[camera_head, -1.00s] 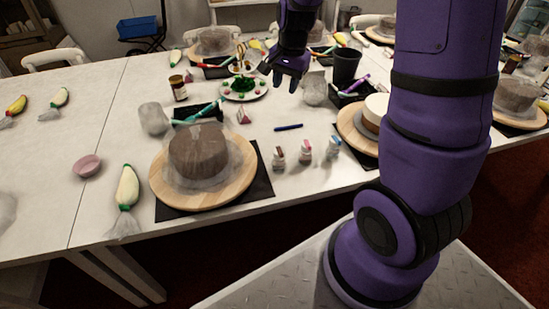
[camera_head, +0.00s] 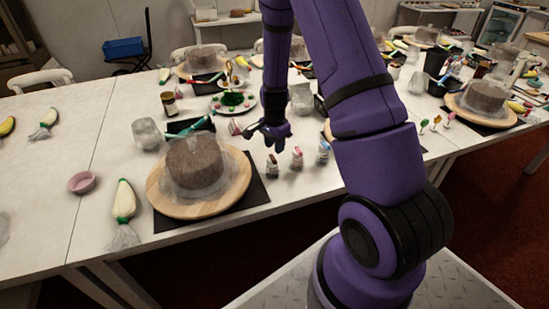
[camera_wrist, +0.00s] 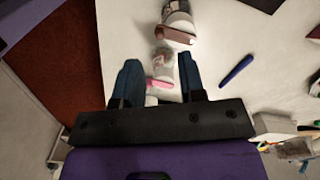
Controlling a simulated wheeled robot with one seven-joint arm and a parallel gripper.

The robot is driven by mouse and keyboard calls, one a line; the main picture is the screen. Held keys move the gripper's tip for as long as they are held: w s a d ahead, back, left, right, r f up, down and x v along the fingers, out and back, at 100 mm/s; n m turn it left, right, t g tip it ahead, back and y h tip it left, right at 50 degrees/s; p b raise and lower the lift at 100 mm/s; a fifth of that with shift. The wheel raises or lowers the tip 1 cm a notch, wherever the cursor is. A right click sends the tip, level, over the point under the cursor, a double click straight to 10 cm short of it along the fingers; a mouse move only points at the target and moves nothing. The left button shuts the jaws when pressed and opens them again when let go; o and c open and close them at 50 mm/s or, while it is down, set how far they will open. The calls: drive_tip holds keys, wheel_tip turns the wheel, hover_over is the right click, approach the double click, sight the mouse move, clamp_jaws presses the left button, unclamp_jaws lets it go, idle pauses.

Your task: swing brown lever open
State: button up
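Three small white bottles with coloured levers stand on the white table. The one with the brown lever (camera_head: 272,166) is the left one in the head view; its brown lever (camera_wrist: 174,36) shows at the top of the wrist view. The pink-lever bottle (camera_head: 297,158) is in the middle, and its pink lever (camera_wrist: 160,83) shows between my fingers in the wrist view. The blue-lever bottle (camera_head: 322,152) is on the right. My gripper (camera_head: 276,143) is open and empty, pointing down above and behind the bottles. I see no contact with the brown lever.
A cake on a wooden turntable (camera_head: 238,193) stands left of the bottles on a black mat. A plate of greens (camera_head: 252,108) and a clear cup (camera_head: 147,134) stand farther back. The table's front edge is close.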

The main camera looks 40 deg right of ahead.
sight(275, 160)
drive_tip(key=shift+f, duration=2.9)
clamp_jaws()
